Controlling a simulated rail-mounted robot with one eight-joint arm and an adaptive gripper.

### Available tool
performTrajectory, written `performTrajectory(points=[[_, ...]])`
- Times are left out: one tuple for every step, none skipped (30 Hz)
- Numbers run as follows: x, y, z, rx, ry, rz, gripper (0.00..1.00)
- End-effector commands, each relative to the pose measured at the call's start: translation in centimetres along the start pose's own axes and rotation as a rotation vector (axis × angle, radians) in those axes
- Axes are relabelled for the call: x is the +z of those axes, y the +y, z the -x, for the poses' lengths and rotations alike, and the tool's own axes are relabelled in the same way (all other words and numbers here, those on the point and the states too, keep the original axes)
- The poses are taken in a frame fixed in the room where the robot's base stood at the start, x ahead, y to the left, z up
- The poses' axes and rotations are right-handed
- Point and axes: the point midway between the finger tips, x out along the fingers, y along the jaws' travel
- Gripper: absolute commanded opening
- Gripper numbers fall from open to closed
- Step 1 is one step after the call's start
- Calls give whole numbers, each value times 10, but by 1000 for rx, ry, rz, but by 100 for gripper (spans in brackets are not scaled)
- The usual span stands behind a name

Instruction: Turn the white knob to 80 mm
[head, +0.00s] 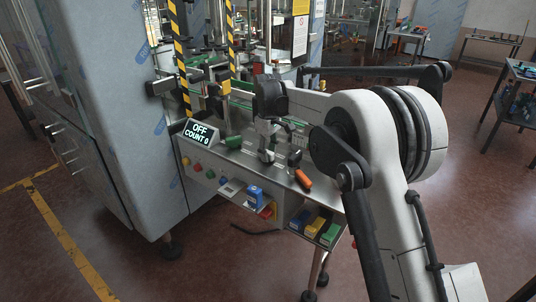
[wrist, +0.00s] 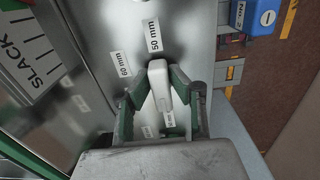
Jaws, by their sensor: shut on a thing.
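The white knob (wrist: 159,84) is between the two fingers of my gripper (wrist: 156,90) in the wrist view, and the gripper is shut on it. The knob is a long narrow handle; its far end points towards the "50 mm" label (wrist: 152,35). The "60 mm" label (wrist: 121,64) lies to the left of that. In the head view my gripper (head: 266,154) is down at the machine's steel table, and the knob is hidden there.
A "SLACK" scale plate (wrist: 38,62) is at the left in the wrist view. A blue block marked "NO. 2" (wrist: 262,15) is at the upper right. In the head view, a display (head: 198,131) reads "OFF, COUNT 0", and an orange-handled tool (head: 303,179) lies on the table.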

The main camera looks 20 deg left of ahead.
Motion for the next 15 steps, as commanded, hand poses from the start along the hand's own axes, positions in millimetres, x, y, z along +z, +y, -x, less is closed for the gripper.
performTrajectory(points=[[0,0,0,0,0,4,0],[0,0,0,0,0,7,0],[0,0,0,0,0,8,0],[0,0,0,0,0,9,0],[0,0,0,0,0,9,0],[0,0,0,0,0,10,0],[0,0,0,0,0,9,0],[0,0,0,0,0,9,0],[0,0,0,0,0,9,0],[0,0,0,0,0,9,0],[0,0,0,0,0,9,0],[0,0,0,0,0,9,0],[0,0,0,0,0,9,0],[0,0,0,1,0,8,22],[0,0,0,0,0,8,27]])
